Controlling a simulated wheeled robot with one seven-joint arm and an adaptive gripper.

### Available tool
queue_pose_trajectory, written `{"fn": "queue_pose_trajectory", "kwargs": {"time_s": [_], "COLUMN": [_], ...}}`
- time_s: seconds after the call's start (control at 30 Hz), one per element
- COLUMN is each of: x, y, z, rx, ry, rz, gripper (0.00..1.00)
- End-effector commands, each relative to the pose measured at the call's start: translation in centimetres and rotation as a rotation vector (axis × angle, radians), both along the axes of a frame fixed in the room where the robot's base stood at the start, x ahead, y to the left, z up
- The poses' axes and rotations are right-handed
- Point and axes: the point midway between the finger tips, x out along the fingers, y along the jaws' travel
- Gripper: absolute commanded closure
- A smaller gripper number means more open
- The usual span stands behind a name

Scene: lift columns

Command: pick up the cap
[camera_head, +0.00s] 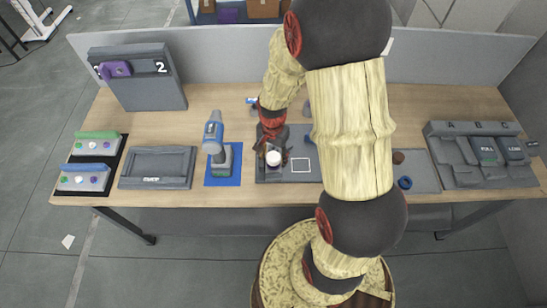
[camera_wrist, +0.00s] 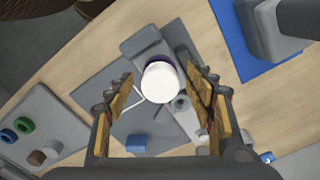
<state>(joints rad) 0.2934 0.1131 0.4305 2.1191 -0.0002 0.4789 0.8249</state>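A white round thing (camera_wrist: 160,82), which I take to be the cap, shows between my fingers in the wrist view, with a dark purple edge at its far side. In the head view the white top (camera_head: 273,158) is at the left part of a grey board (camera_head: 300,178). My gripper (camera_wrist: 157,88) is open, with a finger on either side of the white thing and a visible gap to each. In the head view my gripper (camera_head: 272,148) is right above and around it. What lies under the white top is hidden.
A blue-and-grey drill (camera_head: 213,135) stands on a blue mat (camera_head: 237,178) just left. A white outlined square (camera_head: 300,165) lies right of the cap. Blue, green and brown round pieces (camera_wrist: 22,125) sit on another grey board. A grey panel (camera_head: 200,50) closes the table's back.

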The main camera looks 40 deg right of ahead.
Motion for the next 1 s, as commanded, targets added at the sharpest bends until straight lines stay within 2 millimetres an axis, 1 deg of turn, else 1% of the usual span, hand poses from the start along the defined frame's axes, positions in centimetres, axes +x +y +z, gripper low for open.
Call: {"fn": "queue_pose_trajectory", "kwargs": {"time_s": [0.07,0.7,1.0], "x": [0.0,0.0,0.03], "y": [0.0,0.0,-0.01], "z": [0.01,0.02,0.22], "rx": [0.0,0.0,0.0], "ry": [0.0,0.0,-0.001], "rz": [0.0,0.0,0.0], "gripper": [0.52,0.88,0.89]}}
